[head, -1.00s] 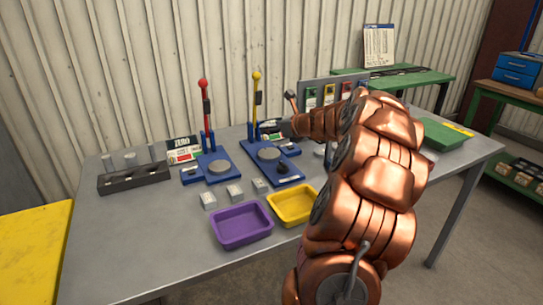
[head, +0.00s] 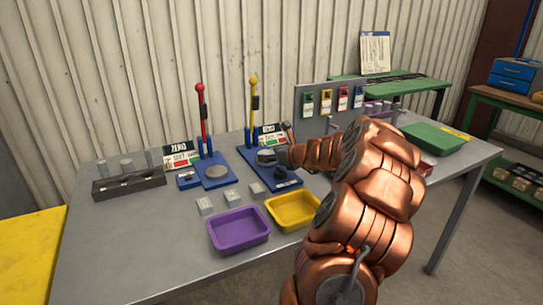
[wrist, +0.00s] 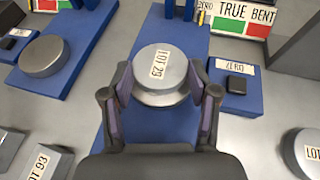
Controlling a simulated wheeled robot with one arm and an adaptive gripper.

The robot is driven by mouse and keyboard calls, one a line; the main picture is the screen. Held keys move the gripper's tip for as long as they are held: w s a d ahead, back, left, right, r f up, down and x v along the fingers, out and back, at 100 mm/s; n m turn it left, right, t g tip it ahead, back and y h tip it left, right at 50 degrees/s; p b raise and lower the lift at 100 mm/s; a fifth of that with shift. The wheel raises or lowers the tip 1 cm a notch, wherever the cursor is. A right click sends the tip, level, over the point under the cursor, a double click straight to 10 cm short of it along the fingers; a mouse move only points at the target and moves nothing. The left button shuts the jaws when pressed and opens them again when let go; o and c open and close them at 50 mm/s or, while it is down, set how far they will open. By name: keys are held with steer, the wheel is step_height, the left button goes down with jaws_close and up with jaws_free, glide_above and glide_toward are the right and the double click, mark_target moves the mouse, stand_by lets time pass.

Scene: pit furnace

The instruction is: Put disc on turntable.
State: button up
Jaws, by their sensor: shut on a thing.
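My gripper (wrist: 160,84) is shut on a grey metal disc (wrist: 166,60) labelled LOT 29, one padded finger on each side. In the head view my gripper (head: 281,156) holds the disc (head: 265,155) over the blue base (head: 250,158) of the yellow-lever fixture. A grey round edge, seemingly the turntable (wrist: 163,100), shows just below the disc in the wrist view. The disc hides most of it. I cannot tell whether the two touch.
The yellow lever (head: 254,105) stands behind the disc. The red-lever fixture has its own bare round plate (head: 216,171) to the left. Small grey blocks (head: 231,195), a purple tray (head: 240,230) and a yellow tray (head: 292,211) lie in front. Another labelled disc (wrist: 303,150) lies at right.

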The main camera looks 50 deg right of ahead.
steer(key=o, duration=1.5)
steer(key=shift+f, duration=0.1)
